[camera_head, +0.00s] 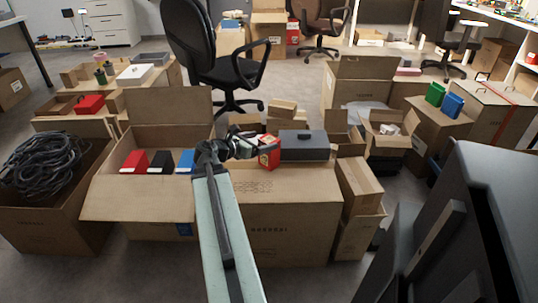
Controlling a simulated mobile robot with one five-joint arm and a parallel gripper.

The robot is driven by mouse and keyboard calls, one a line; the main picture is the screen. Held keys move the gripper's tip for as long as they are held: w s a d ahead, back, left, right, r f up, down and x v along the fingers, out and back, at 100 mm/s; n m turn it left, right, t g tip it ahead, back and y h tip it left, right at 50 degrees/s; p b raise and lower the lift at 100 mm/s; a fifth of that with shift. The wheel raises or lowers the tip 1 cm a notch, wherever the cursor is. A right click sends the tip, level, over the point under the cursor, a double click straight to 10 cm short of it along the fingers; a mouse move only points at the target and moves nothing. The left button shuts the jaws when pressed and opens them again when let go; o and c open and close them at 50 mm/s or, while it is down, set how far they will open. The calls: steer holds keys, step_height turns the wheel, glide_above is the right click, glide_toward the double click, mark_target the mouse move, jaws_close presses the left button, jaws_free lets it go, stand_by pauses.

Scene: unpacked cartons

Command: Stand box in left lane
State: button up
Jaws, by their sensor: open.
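My arm reaches forward over a large closed carton (285,205). My gripper (252,146) is open above the carton's top, just left of a small red box (269,153) with a pale patch. The gripper overlaps the box's left edge in the picture; I cannot tell whether they touch. A dark grey case (304,146) lies to the right of the red box on the same carton. In the open carton (125,200) to the left, a red box (134,162), a black box (161,162) and a blue box (186,161) sit in a row. I cannot make out marked lanes.
A carton of coiled black cable (45,165) stands at far left. Narrow cartons (358,185) stand right of the large carton. Green (435,94) and blue (453,105) boxes stand on a carton at right. An office chair (215,60) stands behind. Grey floor shows between cartons.

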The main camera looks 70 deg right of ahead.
mark_target(274, 139)
steer(key=b+x, duration=0.2)
steer(key=x, duration=0.5)
steer(key=shift+s+a+f, duration=0.15)
steer(key=shift+s, duration=0.05)
steer(key=c, duration=1.9)
steer(key=shift+o, duration=0.2)
step_height(274, 139, up, 11)
steer(key=p, duration=1)
steer(key=shift+a+f+p, duration=0.1)
steer(key=shift+f+p, duration=0.1)
steer(key=shift+p, duration=0.15)
